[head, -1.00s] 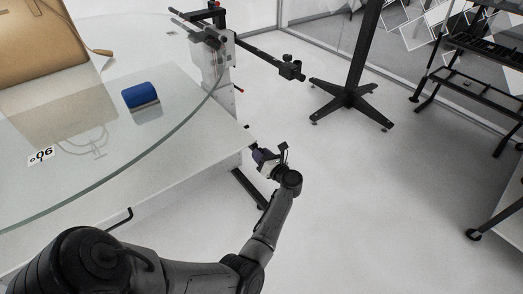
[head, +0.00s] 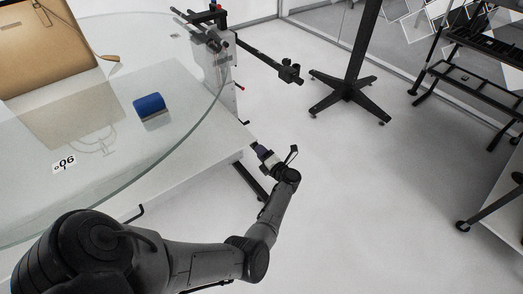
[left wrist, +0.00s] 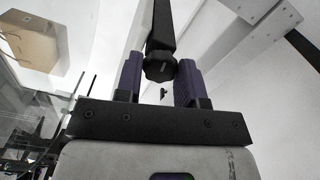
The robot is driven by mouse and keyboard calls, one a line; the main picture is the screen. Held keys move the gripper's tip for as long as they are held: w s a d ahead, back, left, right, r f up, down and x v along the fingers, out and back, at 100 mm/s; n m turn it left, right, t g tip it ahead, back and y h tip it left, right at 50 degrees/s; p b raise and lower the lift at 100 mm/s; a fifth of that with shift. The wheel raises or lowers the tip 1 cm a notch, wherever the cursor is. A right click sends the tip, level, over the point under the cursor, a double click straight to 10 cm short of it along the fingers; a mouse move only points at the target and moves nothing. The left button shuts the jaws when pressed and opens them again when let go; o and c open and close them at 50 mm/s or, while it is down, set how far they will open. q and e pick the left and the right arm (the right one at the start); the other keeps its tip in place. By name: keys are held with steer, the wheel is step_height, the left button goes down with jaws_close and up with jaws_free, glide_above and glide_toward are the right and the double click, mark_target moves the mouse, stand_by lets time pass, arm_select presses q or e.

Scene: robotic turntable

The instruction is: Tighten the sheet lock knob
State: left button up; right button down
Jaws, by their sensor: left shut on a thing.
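The sheet lock knob (left wrist: 160,67) is a black, lobed knob at the end of a dark bar (left wrist: 161,25) in the left wrist view. My left gripper (left wrist: 159,78) has its two purple fingers on either side of the knob and is shut on it. In the head view my left gripper (head: 260,149) is low beside the right edge of the white table, and its fingers hide most of the knob there. My right gripper is in neither view.
A black stand (head: 349,92) is on the floor behind.

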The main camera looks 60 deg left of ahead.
arm_select(q)
steer(key=shift+m+p, duration=0.35)
steer(key=shift+m, duration=0.45)
steer(key=o, duration=0.9)
steer(key=d, duration=0.4)
steer(key=w+d+p, duration=0.1)
steer(key=d, duration=0.4)
steer(key=d+p, duration=0.1)
steer(key=d, duration=0.3)
steer(key=shift+w+d, duration=0.2)
steer(key=shift+d, duration=0.2)
